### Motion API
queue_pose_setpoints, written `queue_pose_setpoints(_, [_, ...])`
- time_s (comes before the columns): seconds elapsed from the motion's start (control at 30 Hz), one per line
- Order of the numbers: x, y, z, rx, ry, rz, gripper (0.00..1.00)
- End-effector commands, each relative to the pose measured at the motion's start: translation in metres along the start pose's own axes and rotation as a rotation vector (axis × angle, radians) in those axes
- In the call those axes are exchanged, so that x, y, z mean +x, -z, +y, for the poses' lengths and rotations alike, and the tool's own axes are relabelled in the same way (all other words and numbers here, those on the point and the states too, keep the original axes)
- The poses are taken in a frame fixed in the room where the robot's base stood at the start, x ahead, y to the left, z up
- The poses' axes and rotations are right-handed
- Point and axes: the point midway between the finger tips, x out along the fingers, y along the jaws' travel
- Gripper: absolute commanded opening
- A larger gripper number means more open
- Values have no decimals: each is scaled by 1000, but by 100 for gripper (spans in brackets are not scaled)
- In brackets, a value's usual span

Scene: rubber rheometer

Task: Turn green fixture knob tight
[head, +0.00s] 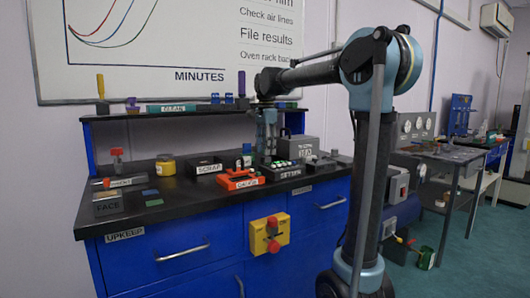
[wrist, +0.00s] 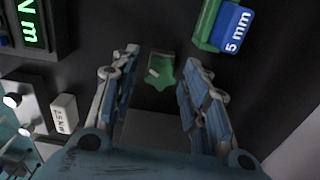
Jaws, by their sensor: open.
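The green knob (wrist: 162,74) is star-shaped and shows in the wrist view between my gripper's fingers, near their tips. A grey block (wrist: 158,127) shows below it in the picture. My gripper (wrist: 160,66) is open, one finger on each side of the knob, with visible gaps and nothing held. Whether the fingertips are at the knob's height is hard to tell. In the head view my gripper (head: 268,148) points down over the back of the bench; I cannot make out the knob there.
A green and blue block marked 5 mm (wrist: 228,28) lies right of the fingers. A green-lit display (wrist: 28,22) and a white tag (wrist: 64,113) are to the left. An orange-red box (head: 240,180) and a grey box (head: 296,147) stand nearby on the dark bench.

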Motion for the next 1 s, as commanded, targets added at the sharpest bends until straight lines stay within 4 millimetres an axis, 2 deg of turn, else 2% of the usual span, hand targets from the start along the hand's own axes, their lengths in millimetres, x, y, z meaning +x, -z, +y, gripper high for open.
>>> queue_pose_setpoints(0.17, [0,0,0,-40,0,0,42])
queue_pose_setpoints(0.5, [0,0,0,-351,1,0,42])
queue_pose_setpoints(0.77, [0,0,0,-458,1,0,42])
queue_pose_setpoints(1.0, [0,0,-1,-692,1,0,42])
